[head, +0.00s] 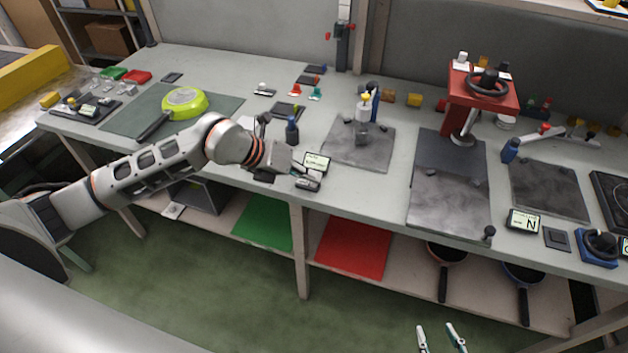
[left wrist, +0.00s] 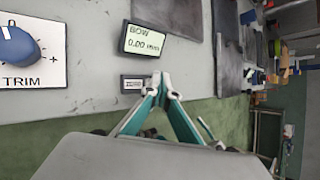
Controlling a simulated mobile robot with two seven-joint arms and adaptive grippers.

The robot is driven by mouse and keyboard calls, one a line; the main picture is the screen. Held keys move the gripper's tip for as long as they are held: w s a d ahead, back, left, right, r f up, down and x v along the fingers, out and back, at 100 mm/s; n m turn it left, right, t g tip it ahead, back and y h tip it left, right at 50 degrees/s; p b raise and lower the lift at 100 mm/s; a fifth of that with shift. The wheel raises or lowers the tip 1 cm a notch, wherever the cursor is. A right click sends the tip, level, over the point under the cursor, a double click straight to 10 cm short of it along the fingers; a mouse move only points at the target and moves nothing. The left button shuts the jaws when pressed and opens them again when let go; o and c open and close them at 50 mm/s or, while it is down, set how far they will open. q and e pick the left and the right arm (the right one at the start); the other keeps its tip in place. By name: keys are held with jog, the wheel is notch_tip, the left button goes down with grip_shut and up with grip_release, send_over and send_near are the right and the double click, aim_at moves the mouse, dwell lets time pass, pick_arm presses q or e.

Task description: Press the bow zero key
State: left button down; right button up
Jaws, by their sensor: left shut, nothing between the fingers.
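The bow zero key (left wrist: 132,84) is a small dark block with a pale label near the table's front edge in the left wrist view. The bow display (left wrist: 146,40) stands just behind it and reads 0.00 mm; it also shows in the head view (head: 317,161). My left gripper (left wrist: 163,80) is shut and empty, its teal fingers meeting just to the right of the key. I cannot tell its height above the table or whether it touches the key. My right gripper (head: 437,328) is open and empty at the bottom of the head view, in front of the table.
A blue trim knob (left wrist: 20,47) on a white plate lies left of the display. A dark blue bottle (head: 292,131) stands behind the left wrist. A grey plate (head: 358,143) lies right of the display. A red press (head: 483,88) stands further right.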

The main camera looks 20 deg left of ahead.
aim_at(311, 183)
pick_arm(q)
jog(key=shift+r+p, duration=0.65)
jog(key=shift+r, duration=0.2)
jog(key=shift+r+p, duration=1.9)
jog(key=shift+r, duration=0.65)
